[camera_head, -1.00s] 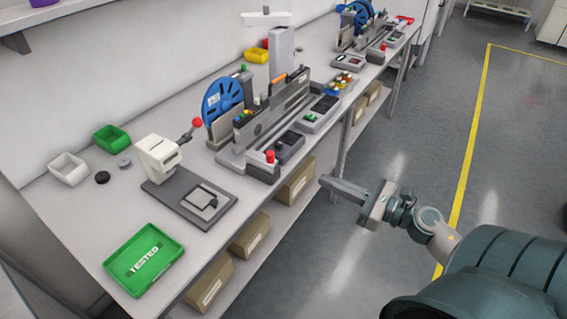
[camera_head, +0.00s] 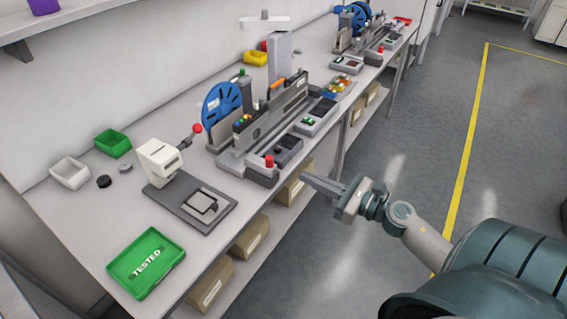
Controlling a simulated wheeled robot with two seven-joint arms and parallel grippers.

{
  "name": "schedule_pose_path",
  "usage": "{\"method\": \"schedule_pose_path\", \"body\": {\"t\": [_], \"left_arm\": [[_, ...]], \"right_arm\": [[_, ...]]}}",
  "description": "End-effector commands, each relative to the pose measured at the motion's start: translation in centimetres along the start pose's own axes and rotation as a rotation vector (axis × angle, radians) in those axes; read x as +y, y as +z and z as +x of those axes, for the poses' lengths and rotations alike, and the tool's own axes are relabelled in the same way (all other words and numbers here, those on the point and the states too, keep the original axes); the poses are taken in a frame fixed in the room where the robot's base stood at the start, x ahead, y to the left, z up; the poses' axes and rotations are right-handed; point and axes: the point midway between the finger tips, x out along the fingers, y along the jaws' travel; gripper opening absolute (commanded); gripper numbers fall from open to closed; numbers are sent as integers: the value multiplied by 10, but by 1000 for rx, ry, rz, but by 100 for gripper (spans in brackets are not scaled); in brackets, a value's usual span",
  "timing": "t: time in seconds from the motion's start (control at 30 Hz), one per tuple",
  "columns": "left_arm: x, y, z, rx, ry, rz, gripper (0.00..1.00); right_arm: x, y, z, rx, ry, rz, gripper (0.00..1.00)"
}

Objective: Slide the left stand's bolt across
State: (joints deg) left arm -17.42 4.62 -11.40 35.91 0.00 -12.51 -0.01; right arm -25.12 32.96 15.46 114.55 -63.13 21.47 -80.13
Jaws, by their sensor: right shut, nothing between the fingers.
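The nearer feeder stand (camera_head: 258,135) is on the bench, with a blue reel (camera_head: 222,103), an orange handle (camera_head: 277,84) and a grey rail. A red knob (camera_head: 269,161) stands at its front end, perhaps part of the bolt; I cannot tell the bolt's position. A second stand with a blue reel (camera_head: 358,17) is farther along the bench. My right gripper (camera_head: 310,183) is shut and empty, off the bench's front edge and to the right of the red knob, apart from it. My left gripper is not in view.
A green tray (camera_head: 147,262) marked TESTED lies at the near end of the bench. A white press with a red-knobbed lever (camera_head: 160,160) stands behind it. Cardboard boxes (camera_head: 250,238) sit on the shelf below. The floor at right is clear.

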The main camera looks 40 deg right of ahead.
Motion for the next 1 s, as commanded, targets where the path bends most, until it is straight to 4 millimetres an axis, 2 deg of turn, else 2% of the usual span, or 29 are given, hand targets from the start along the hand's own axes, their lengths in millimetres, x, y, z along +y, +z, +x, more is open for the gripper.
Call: {"method": "schedule_pose_path", "body": {"t": [0.03,0.3,0.5,0.7,1.0], "left_arm": [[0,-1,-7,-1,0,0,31],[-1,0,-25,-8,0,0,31],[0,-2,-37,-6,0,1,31],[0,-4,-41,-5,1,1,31],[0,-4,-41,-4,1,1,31]], "right_arm": [[0,5,9,-2,0,1,0],[0,5,50,-2,0,0,0],[0,4,73,-2,-1,2,0],[0,1,85,-1,0,1,0],[0,0,87,0,0,0,0]]}}
